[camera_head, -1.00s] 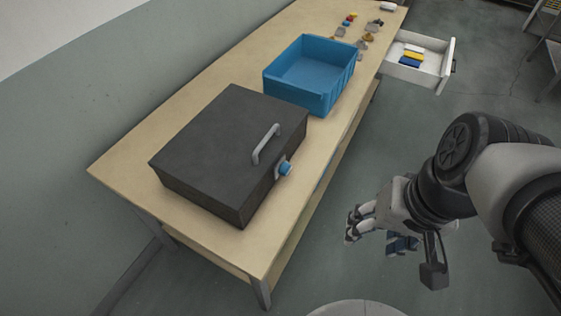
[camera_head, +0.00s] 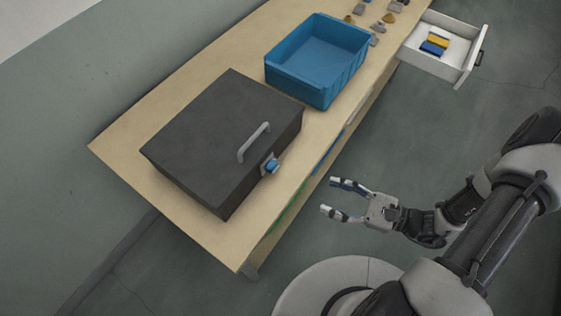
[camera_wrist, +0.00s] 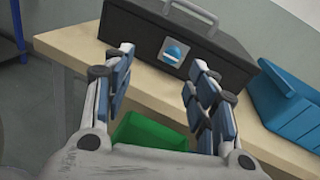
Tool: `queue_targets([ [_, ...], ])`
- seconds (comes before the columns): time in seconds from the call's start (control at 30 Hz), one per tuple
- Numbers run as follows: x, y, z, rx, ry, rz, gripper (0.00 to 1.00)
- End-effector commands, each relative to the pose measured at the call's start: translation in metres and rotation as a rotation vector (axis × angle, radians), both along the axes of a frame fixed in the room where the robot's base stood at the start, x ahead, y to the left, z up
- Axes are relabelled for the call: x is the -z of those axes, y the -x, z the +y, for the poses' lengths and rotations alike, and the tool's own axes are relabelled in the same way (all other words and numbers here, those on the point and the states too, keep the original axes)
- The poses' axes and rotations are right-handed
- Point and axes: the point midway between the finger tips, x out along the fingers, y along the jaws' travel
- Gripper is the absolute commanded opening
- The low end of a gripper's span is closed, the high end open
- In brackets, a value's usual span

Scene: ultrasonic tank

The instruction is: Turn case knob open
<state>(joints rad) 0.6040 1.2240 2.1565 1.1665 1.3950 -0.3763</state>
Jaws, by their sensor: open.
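The dark grey case (camera_head: 215,135) lies closed on the wooden table, with a grey handle (camera_head: 254,142) at its front. A blue knob (camera_head: 272,166) sits on its front face below the handle; the knob also shows in the wrist view (camera_wrist: 174,53) on a light square plate. My gripper (camera_head: 328,196) is open and empty, off the table's front edge and apart from the knob, with its fingers pointing toward the case. In the wrist view my gripper (camera_wrist: 158,75) has its fingers spread, with the knob beyond and between them.
A blue open bin (camera_head: 318,62) stands on the table right of the case. An open white drawer (camera_head: 440,64) holds yellow and blue items. Several small parts lie at the table's far end. A green bin (camera_wrist: 150,132) sits below the tabletop.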

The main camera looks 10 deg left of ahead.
Motion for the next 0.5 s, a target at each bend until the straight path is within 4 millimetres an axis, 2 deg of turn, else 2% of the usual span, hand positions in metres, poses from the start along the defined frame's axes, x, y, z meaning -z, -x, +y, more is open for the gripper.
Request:
queue_targets([
  [0.1, 0.022, 0.001, 0.001, 0.125, -0.072, 0.075, 0.52],
  [0.2, 0.035, 0.002, 0.001, 0.189, -0.102, 0.109, 0.52],
  [0.37, 0.043, 0.001, 0.004, 0.227, -0.12, 0.129, 0.52],
  [0.5, 0.044, -0.004, 0.019, 0.223, -0.12, 0.131, 0.52],
])
